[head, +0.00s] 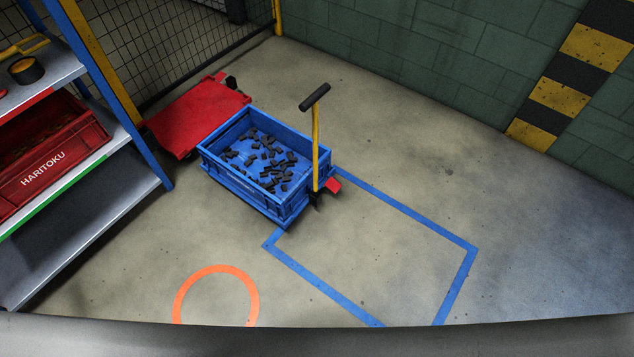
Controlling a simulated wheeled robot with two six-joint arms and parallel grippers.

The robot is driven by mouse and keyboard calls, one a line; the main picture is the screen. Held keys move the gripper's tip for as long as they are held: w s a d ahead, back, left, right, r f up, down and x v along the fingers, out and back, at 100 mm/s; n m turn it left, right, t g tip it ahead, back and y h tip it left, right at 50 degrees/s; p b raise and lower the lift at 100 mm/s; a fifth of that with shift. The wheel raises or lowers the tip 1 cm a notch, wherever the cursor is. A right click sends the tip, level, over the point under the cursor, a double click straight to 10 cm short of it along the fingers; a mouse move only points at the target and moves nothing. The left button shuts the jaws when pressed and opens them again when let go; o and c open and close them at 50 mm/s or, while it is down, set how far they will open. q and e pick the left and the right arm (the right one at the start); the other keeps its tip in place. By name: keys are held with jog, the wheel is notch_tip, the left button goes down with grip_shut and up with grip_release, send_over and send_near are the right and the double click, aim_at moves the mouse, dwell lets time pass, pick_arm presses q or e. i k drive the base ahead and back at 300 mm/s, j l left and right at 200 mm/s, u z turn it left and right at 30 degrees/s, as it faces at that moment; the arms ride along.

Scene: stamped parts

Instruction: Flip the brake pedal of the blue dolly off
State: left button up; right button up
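The blue dolly stands on the floor near the middle, with a yellow upright post (316,150) and a black handle grip (314,97) at its right end. A blue crate (243,192) with many small dark parts in it sits on the dolly and hides most of its deck. A red pedal (333,185) sticks out low at the right end, beside the foot of the post. I cannot tell from here whether it is pressed or raised. Neither of my grippers is in view.
A red dolly (190,115) stands behind the crate by the mesh fence. A shelf (95,165) with a red crate (48,160) is at left. A blue floor outline (455,277) and an orange ring (178,292) mark open floor in front. Floor at right is clear.

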aim_at(333, 185)
jog(key=i+l+u, duration=0.15)
jog(key=l+u, duration=0.45)
jog(key=i+l+u, duration=0.1)
jog(key=l+u, duration=0.2)
jog(key=l, duration=0.05)
